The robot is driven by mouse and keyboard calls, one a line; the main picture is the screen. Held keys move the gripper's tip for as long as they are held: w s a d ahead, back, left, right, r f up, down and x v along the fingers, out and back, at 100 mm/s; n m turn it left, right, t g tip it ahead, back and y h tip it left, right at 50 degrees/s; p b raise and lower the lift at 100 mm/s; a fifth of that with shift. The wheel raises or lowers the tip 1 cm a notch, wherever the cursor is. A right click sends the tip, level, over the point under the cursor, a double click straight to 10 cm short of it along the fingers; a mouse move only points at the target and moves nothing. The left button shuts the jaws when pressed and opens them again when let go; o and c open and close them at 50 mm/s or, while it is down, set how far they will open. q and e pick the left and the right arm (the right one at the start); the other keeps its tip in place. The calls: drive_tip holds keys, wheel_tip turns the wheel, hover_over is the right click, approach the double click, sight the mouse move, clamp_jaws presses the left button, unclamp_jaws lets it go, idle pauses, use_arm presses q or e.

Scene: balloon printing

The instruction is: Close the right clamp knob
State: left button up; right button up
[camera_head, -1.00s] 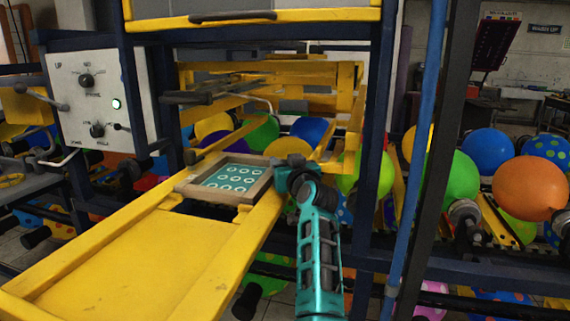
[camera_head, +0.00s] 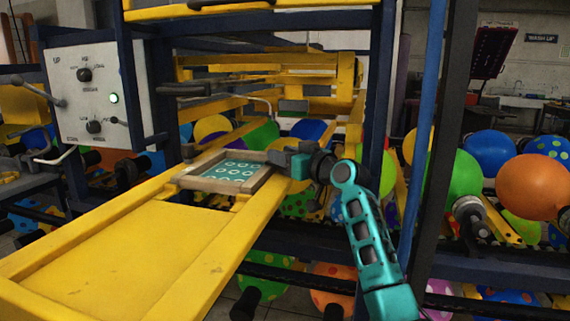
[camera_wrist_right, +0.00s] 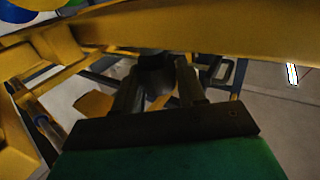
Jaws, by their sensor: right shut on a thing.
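A wooden-framed print screen (camera_head: 183,179) with white rings on teal lies on the yellow rail frame. A dark clamp knob (camera_head: 189,153) sits by its far-left corner. My teal right gripper (camera_head: 279,158) comes in from the right at the frame's right side, with its dark jaws low over the yellow rail. The right clamp knob is mostly hidden by the jaws. In the right wrist view the two dark fingers (camera_wrist_right: 170,88) stand close around a dark, knob-like piece (camera_wrist_right: 158,98), hard to make out in shadow. My left gripper is not in view.
A dark blue upright (camera_head: 375,110) and a blue pole (camera_head: 422,120) stand close to my right arm. A control box (camera_head: 95,100) with knobs and a green light is at the left. Several balloons hang behind. The yellow platform (camera_head: 130,255) in front is clear.

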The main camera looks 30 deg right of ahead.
drive_tip(key=shift+a, duration=0.1)
drive_tip(key=o, duration=0.9)
drive_tip(key=shift+s, duration=0.5)
drive_tip(key=shift+s+d, duration=0.15)
drive_tip(key=shift+s, duration=0.95)
drive_tip(key=shift+s+d, duration=0.2)
drive_tip(key=shift+s, duration=0.85)
drive_tip(key=shift+s+d, duration=0.15)
drive_tip(key=shift+s, duration=0.95)
drive_tip(key=shift+o, duration=0.2)
